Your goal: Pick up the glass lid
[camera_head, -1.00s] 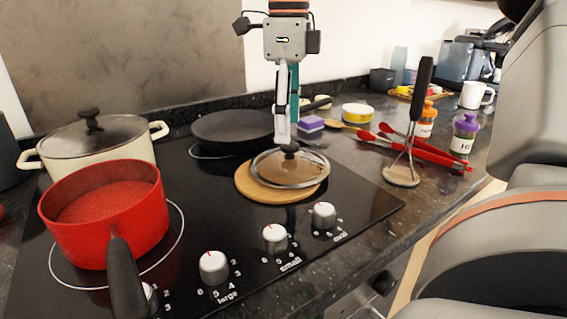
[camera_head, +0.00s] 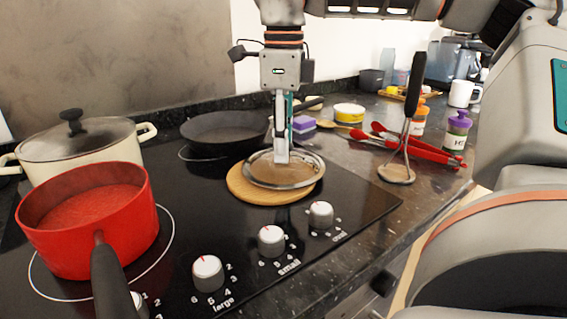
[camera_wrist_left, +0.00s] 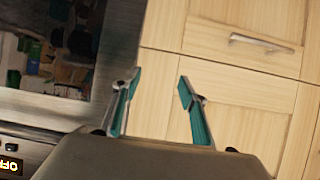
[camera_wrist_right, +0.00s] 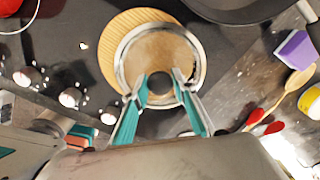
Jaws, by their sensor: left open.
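The glass lid (camera_head: 300,176), clear with a metal rim, lies on the round wooden board (camera_head: 238,186) on the hob. In the right wrist view the lid (camera_wrist_right: 187,50) has a dark round knob (camera_wrist_right: 160,84) at its middle. My right gripper (camera_head: 282,157) points down at the lid's middle. In its wrist view the right fingertips (camera_wrist_right: 160,78) stand on either side of the knob, very close to it; I cannot tell whether they grip it. The knob is hidden in the head view. My left gripper (camera_wrist_left: 158,75) is open and empty, facing cupboard fronts.
A red saucepan (camera_head: 130,225) and a cream lidded pot (camera_head: 40,172) stand on the left. A dark frying pan (camera_head: 225,130) is behind the board. A masher (camera_head: 396,173), red-handled tongs (camera_head: 435,154) and jars (camera_head: 457,130) lie or stand to the right. Knobs (camera_head: 271,240) line the front.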

